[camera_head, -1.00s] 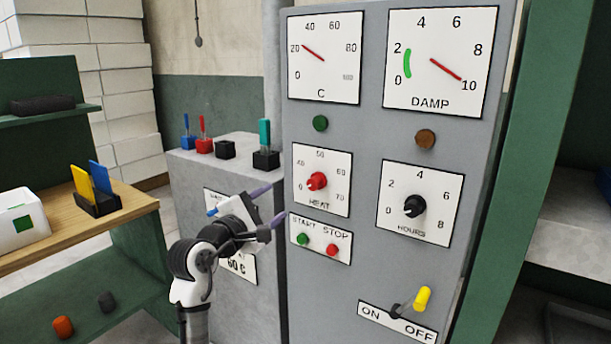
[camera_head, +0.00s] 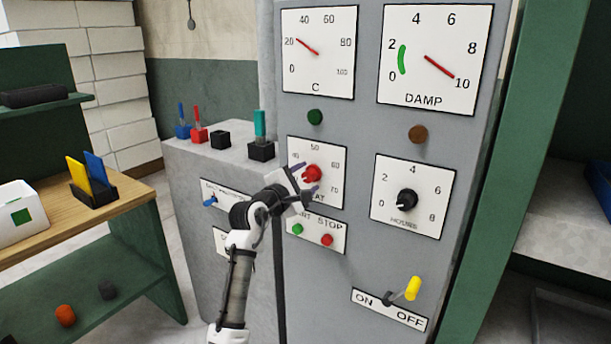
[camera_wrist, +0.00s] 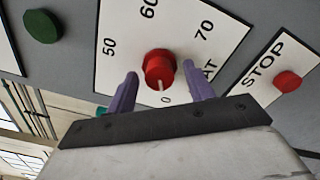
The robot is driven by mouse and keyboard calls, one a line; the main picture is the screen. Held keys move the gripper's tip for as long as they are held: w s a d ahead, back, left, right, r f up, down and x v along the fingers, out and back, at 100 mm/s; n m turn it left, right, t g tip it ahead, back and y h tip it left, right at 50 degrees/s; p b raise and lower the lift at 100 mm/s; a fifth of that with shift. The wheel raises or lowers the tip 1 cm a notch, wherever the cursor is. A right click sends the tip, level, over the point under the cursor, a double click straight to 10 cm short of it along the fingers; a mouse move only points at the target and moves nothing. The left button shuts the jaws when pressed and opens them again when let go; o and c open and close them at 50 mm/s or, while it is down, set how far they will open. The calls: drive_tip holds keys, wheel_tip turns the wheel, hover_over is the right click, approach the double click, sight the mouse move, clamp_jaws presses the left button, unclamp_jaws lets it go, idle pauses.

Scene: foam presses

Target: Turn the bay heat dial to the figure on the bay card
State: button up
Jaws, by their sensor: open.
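The red heat dial (camera_head: 313,174) sits on its white scale plate (camera_head: 333,160) on the grey panel, and it also shows in the wrist view (camera_wrist: 159,66). There 50, 60 and 70 are readable, and a 0 shows below the knob. The dial's white mark points down toward that 0. My gripper (camera_head: 306,179) is open in front of the dial. In the wrist view, its purple fingers (camera_wrist: 160,82) stand either side of the knob, apart from it. The bay card (camera_head: 221,240) is mostly hidden behind my arm and its figure cannot be read now.
The START button (camera_head: 297,229) and STOP button (camera_head: 327,240) sit just below the dial. The hours dial (camera_head: 407,200) is to the right and the yellow ON/OFF lever (camera_head: 412,288) lower right. A grey ledge with coloured holders (camera_head: 261,150) stands left.

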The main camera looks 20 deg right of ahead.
drive_tip(key=shift+w+d, duration=0.1)
drive_tip(key=shift+d, duration=0.1)
drive_tip(key=c, duration=1)
drive_tip(key=shift+o, duration=0.2)
